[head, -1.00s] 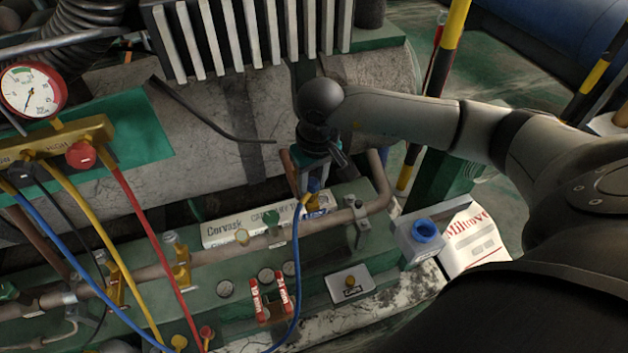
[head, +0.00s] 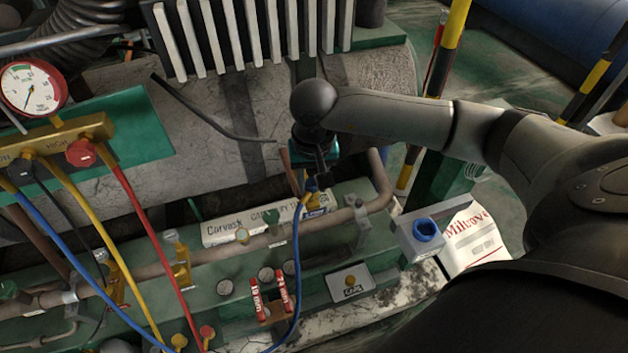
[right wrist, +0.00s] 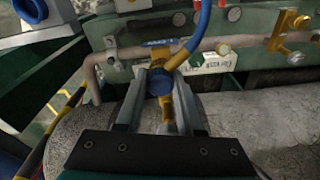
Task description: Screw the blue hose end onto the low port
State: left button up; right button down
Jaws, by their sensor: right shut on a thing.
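The blue hose (head: 298,262) rises from the bench's lower edge to a brass fitting under my right gripper. My right gripper (head: 316,182) points down over the copper pipe and is shut on the hose end. In the right wrist view the hose end (right wrist: 160,84), a blue collar with a brass elbow, sits between the two fingers (right wrist: 160,98). A blue label (head: 318,202), likely the low port's, is just beside it. The port itself is mostly hidden by the fitting and fingers, so I cannot tell whether the threads are engaged. My left gripper is not in view.
The gauge manifold (head: 60,140) with yellow, red and blue hoses stands at the left. A grey holder with a blue cap (head: 426,229) is at the right. Ribbed fins (head: 250,40) stand behind.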

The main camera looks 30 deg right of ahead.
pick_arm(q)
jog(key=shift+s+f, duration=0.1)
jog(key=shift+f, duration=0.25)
pick_arm(e)
jog(key=shift+s+d+f+m, duration=0.15)
jog(key=shift+f+m, duration=0.1)
jog(key=shift+m, duration=0.4)
jog(key=shift+s+f+m, duration=0.1)
jog(key=shift+f+m, duration=0.15)
jog(key=shift+m, duration=0.4)
jog(key=m, duration=0.3)
jog(key=shift+m+g+h, duration=0.3)
jog(key=shift+g, duration=0.1)
jog(key=shift+m+p, duration=0.3)
jog(key=shift+m, duration=0.2)
jog(key=c, duration=0.9)
grip_release()
jog(key=shift+m, duration=0.3)
jog(key=o, duration=0.5)
jog(key=shift+w+r, duration=0.1)
jog(key=shift+c, duration=0.2)
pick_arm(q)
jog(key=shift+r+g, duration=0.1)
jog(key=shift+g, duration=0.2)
pick_arm(e)
jog(key=shift+a, duration=0.2)
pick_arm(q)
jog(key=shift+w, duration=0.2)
pick_arm(e)
jog(key=shift+w+r, duration=0.1)
